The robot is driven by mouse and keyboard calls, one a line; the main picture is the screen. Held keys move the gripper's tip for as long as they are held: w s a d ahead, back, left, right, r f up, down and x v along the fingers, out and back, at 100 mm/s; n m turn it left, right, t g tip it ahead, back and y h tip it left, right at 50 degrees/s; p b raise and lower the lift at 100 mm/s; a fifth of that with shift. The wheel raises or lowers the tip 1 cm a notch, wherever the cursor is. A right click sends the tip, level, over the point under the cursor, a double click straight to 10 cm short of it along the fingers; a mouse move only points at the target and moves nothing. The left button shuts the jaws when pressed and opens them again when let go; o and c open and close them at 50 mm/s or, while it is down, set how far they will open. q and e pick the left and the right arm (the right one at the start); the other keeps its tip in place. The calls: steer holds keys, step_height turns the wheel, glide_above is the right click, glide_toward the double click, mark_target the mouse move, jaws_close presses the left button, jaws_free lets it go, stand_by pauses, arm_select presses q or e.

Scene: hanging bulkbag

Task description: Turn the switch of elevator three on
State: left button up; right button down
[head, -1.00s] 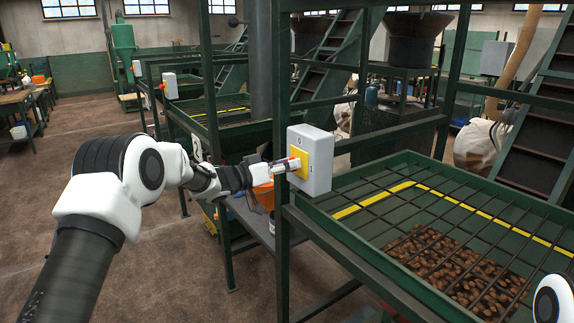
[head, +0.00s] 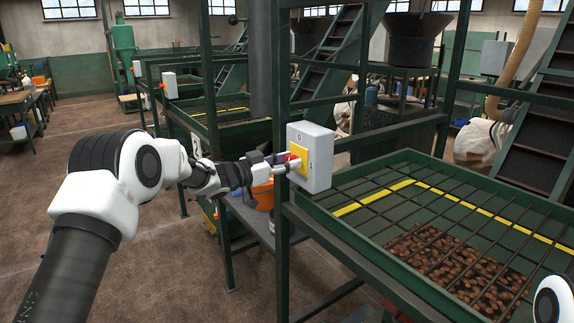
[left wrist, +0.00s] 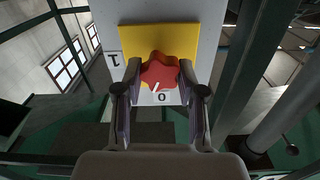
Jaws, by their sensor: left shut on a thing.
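A grey switch box (head: 322,170) with a yellow plate (head: 303,150) is mounted on the green frame post, right of centre in the head view. Its red knob (head: 294,159) shows between my fingers. My left gripper (head: 284,163) reaches in from the left and is shut on the knob. In the left wrist view the red knob (left wrist: 160,72) sits between both fingertips (left wrist: 158,80). Its white mark points near the "0" label (left wrist: 162,97), slightly tilted; the "1" label (left wrist: 115,59) is at the left. My right gripper is out of view.
A green tray (head: 400,262) under a grid, holding brown beans (head: 455,265), stands right of the box. Green posts and rails surround the box. Another switch box (head: 169,88) stands farther back. The brown floor at left is open.

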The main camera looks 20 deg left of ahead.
arm_select(q)
steer(key=m+b, duration=0.8)
steer(key=m, duration=0.5)
steer(key=shift+s+d+f, duration=0.1)
steer(key=shift+d, duration=0.05)
steer(key=shift+m, duration=0.4)
steer(key=o, duration=1.2)
steer(key=shift+c, duration=0.2)
steer(key=v, duration=1.2)
